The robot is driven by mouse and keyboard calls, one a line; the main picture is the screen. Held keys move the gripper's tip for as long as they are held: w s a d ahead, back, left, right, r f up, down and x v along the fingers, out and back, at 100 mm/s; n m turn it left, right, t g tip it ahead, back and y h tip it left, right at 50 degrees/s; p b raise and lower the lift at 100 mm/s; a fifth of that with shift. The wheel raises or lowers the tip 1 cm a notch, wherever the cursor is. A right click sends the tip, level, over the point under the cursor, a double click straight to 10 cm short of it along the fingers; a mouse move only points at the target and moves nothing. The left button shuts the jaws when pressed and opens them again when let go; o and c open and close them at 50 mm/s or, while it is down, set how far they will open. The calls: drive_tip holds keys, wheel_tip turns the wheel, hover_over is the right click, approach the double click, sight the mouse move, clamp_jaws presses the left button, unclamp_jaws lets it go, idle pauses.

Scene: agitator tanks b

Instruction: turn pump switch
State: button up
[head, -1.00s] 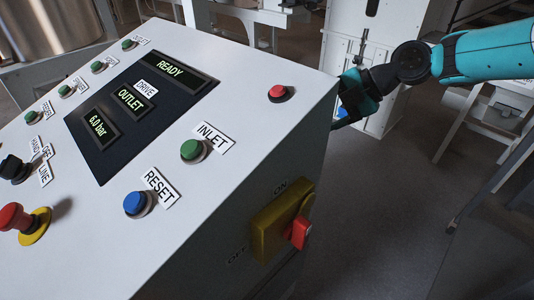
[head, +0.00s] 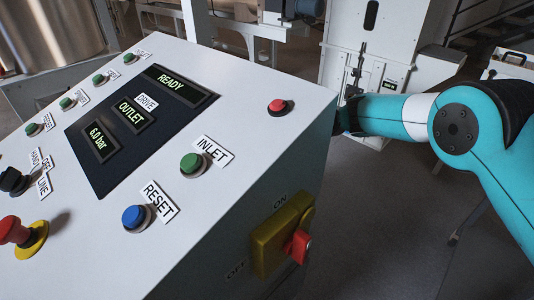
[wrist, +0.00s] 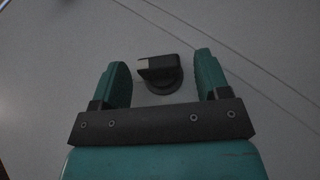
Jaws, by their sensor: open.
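In the wrist view, a dark knob-like switch (wrist: 160,76) with a raised grip on a round base stands on a plain grey surface. My gripper (wrist: 162,60) is open, with one teal finger on each side of the switch and a gap to both. No label shows by it, so I cannot tell whether it is the pump switch. In the head view my fingers are hidden behind the right edge of the grey console (head: 240,120). A red rotary handle (head: 297,246) on a yellow plate, marked ON and OFF, is on the console's near side.
The console top carries a green INLET button (head: 192,163), a blue RESET button (head: 134,216), a red button (head: 278,107) and a red emergency stop (head: 14,230). A black selector (head: 12,180) is at the left. A white cabinet (head: 372,30) stands behind. Floor shows at right.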

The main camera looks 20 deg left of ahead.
drive_tip(key=shift+a+f, duration=0.1)
drive_tip(key=shift+a, duration=0.05)
drive_tip(key=c, duration=0.9)
drive_tip(key=shift+f, duration=0.1)
